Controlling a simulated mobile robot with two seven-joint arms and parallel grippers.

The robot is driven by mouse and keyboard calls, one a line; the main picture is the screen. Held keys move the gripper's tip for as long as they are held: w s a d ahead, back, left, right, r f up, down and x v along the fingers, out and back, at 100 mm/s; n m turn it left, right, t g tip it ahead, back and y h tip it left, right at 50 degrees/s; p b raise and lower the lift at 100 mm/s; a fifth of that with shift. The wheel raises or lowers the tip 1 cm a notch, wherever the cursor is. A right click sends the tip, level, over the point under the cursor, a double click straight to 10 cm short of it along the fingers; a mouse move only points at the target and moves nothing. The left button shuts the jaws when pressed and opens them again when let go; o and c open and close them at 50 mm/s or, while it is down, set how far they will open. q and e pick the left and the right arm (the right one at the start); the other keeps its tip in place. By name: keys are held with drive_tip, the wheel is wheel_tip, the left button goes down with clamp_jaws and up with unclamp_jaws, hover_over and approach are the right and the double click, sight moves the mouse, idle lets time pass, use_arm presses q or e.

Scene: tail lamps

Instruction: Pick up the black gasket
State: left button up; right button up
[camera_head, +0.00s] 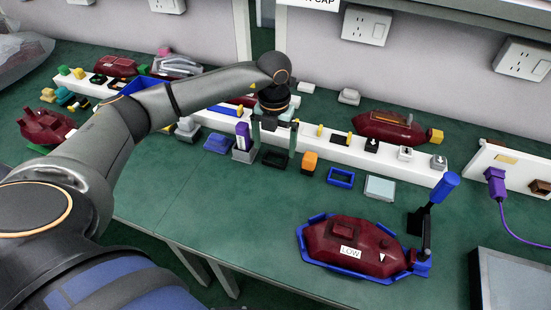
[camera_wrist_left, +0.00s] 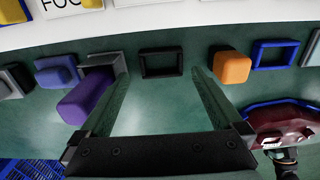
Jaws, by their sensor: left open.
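The black gasket is a small square frame lying flat on the green table, in front of the white strip. It shows in the head view (camera_head: 275,165) just below my left gripper (camera_head: 272,145). In the left wrist view the black gasket (camera_wrist_left: 161,75) lies ahead, between the two fingers of my left gripper (camera_wrist_left: 158,82) as seen from there. The fingers are open and empty, pointing down. I cannot tell the exact height of the tips above the table. My right gripper is not in view.
A purple block (camera_wrist_left: 84,98) in a grey holder stands close left of the gasket. An orange block (camera_wrist_left: 231,67) and a blue frame (camera_head: 341,177) are to the right. The white strip (camera_head: 330,147) runs behind. A red lamp (camera_head: 350,245) in a blue fixture sits front right.

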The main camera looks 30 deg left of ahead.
sight(276, 162)
use_arm(q)
drive_tip(key=shift+w+d+f, duration=0.1)
drive_tip(key=shift+f, duration=1.8)
drive_tip(key=c, duration=1.2)
